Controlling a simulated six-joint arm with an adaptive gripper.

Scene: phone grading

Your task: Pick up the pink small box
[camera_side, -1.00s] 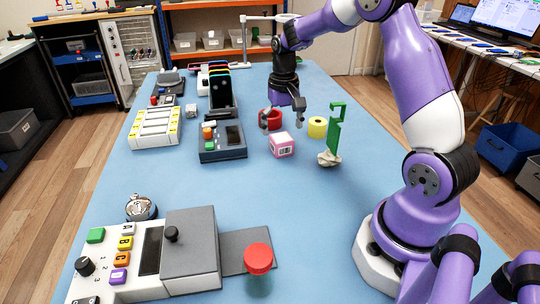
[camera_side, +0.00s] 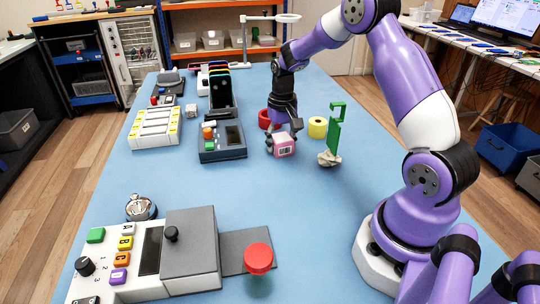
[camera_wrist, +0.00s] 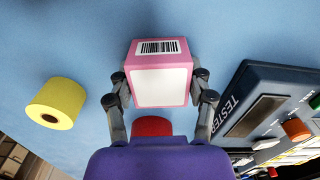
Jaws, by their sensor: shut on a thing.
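The pink small box (camera_side: 284,147) has white panels and a barcode label. It is at the middle of the blue table in the side view. My gripper (camera_side: 283,143) is down around it, with a finger on each side. In the wrist view the box (camera_wrist: 160,78) sits between the two fingers of my gripper (camera_wrist: 160,92), which are shut on its sides. The barcode face is toward the top of the wrist view. I cannot tell whether the box touches the table.
A yellow roll (camera_side: 317,127) and a green upright piece on a crumpled base (camera_side: 329,158) stand right of the box. A red ring-like object (camera_side: 265,119) is behind. A dark tester (camera_side: 222,142) stands left.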

